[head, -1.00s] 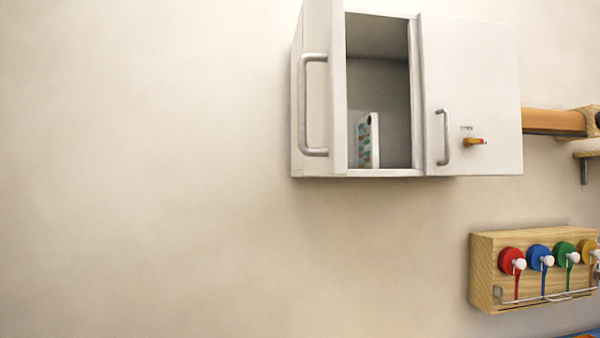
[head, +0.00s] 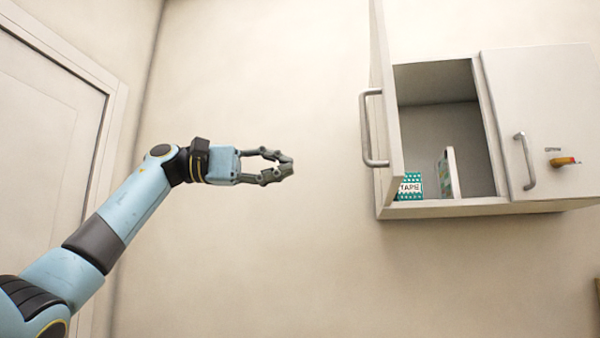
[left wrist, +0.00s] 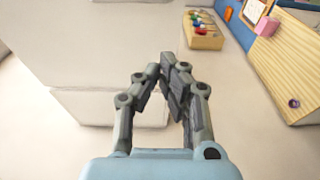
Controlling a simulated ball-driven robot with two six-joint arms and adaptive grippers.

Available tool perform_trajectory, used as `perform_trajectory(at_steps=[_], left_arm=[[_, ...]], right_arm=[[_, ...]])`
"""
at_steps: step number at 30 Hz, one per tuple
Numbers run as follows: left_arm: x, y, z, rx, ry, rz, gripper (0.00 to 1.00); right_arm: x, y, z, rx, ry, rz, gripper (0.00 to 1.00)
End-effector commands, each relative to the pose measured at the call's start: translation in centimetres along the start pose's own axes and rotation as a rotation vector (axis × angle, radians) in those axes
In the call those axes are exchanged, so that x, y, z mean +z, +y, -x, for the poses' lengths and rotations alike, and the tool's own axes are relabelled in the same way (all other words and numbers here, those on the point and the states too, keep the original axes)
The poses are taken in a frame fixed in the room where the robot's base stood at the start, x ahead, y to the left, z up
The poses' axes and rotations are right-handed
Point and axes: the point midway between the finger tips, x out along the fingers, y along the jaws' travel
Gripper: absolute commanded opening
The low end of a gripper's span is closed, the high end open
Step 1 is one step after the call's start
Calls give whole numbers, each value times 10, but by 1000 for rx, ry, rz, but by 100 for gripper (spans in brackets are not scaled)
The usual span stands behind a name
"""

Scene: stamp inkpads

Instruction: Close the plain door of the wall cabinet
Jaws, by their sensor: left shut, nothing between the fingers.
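The white wall cabinet (head: 450,209) hangs at the right of the head view. Its plain left door (head: 384,85) stands open, swung out toward me, with a grey bar handle (head: 366,130) on its outer face. The right door (head: 567,110) is closed and carries a handle and an orange latch-like piece. My left gripper (head: 290,165) is shut and empty, in front of the wall to the left of the open door, clearly apart from it in the picture. Its fingers also show in the left wrist view (left wrist: 168,65), over pale surfaces. My right gripper is out of view.
A teal box (head: 410,187) and an upright patterned item (head: 447,172) stand inside the open compartment. A doorway frame (head: 112,130) is at the left. The left wrist view shows a wooden rack (left wrist: 205,40) with coloured pieces and a wooden tabletop (left wrist: 285,70).

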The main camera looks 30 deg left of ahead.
Motion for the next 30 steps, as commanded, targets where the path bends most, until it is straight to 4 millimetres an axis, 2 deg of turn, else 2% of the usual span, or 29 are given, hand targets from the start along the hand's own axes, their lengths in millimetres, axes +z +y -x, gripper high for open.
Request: perform_trajectory(at_steps=[1, 12, 19, 30], left_arm=[[1, 4, -10, 3, -4, 1, 0], [2, 5, -88, 3, -4, 5, 0], [24, 2, -106, 1, -1, 3, 0], [28, 0, -111, 2, -1, 5, 0]], right_arm=[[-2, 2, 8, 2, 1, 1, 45], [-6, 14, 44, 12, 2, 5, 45], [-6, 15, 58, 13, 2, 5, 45], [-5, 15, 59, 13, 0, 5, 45]])
